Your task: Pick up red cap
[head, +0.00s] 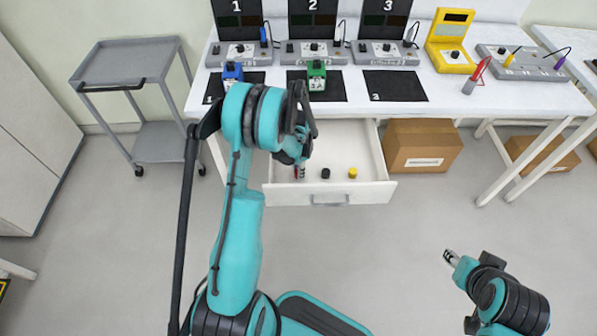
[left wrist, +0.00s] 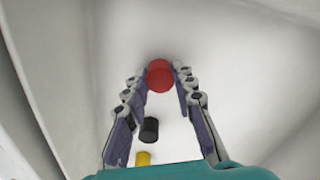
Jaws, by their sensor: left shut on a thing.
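The red cap (left wrist: 160,76) sits between the fingertips of my left gripper (left wrist: 161,80), which is shut on it. In the head view, my left gripper (head: 301,170) reaches down into the open white drawer (head: 382,193), at its left side. Only a sliver of red shows there; my arm hides the rest. I cannot tell whether the cap touches the drawer floor. A black cap (head: 325,173) and a yellow cap (head: 352,172) stand in the drawer to the right. My right gripper (head: 450,257) is at the lower right, away from the table; its opening is too small to judge.
The table (head: 455,100) above the drawer holds numbered stations, black mats, a blue block (head: 232,72) and a green block (head: 316,75). A grey cart (head: 125,62) stands left. Cardboard boxes (head: 422,145) lie right of the drawer. The floor in front is clear.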

